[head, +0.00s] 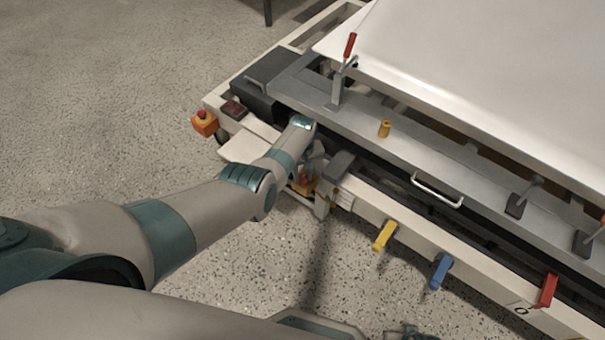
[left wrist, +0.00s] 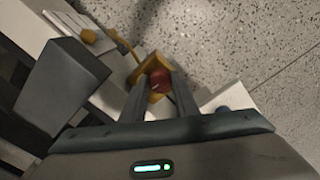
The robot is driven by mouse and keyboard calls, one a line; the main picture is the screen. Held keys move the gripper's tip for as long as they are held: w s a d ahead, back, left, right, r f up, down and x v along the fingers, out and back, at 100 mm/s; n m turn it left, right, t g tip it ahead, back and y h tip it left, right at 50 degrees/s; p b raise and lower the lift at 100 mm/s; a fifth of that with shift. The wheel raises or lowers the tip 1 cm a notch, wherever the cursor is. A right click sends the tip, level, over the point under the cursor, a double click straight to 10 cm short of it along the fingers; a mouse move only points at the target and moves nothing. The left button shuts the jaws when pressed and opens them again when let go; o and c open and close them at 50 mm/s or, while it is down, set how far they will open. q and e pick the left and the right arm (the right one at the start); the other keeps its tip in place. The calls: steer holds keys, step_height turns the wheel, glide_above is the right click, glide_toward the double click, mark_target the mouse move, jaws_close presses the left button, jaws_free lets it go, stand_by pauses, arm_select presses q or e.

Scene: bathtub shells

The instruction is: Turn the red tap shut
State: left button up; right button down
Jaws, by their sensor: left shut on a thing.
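A small red tap (left wrist: 158,80) in a yellow-orange body sits between the two dark fingers of my left gripper in the left wrist view. My left gripper (left wrist: 157,95) is shut on it. In the head view my left arm reaches in from the left, and the gripper (head: 306,172) is at the frame's front side, by a corner gap. The hand hides much of the spot; a bit of red and orange shows there. A dark, teal-marked part at the bottom edge of the head view may be my right gripper; its jaws cannot be made out.
Yellow (head: 384,235), blue (head: 438,270) and red (head: 547,290) levers stick out along the frame's front. An orange box with a red button (head: 205,122) is at its left corner. A red-handled clamp (head: 349,48) stands beside the white shell (head: 480,60). Speckled floor is clear at left.

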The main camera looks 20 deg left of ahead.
mark_target(303, 177)
arm_select(q)
steer(key=shift+n, duration=0.8)
arm_select(e)
steer(key=shift+f, duration=0.25)
steer(key=shift+s, duration=0.1)
arm_select(q)
steer(key=o, duration=1.1)
steer(key=shift+c, duration=0.2)
steer(key=shift+r, duration=0.25)
steer(key=shift+w+r+p, duration=0.1)
steer(key=shift+r+p, duration=0.6)
steer(key=shift+r, duration=0.05)
steer(key=shift+r+p, duration=0.45)
steer(key=shift+r, duration=0.2)
arm_select(e)
step_height(303, 177, down, 4)
steer(key=s, duration=0.2)
arm_select(q)
step_height(303, 177, up, 14)
steer(key=p, duration=0.3)
steer(key=shift+p, duration=0.35)
arm_select(e)
steer(key=shift+w+a+r+t+y, duration=0.25)
steer(key=shift+w+a+t, duration=0.45)
steer(key=shift+w, duration=0.2)
steer(key=shift+w+a+r+t+y, duration=0.15)
steer(key=shift+w+a+r+t, duration=0.1)
steer(key=shift+w+a+t, duration=0.55)
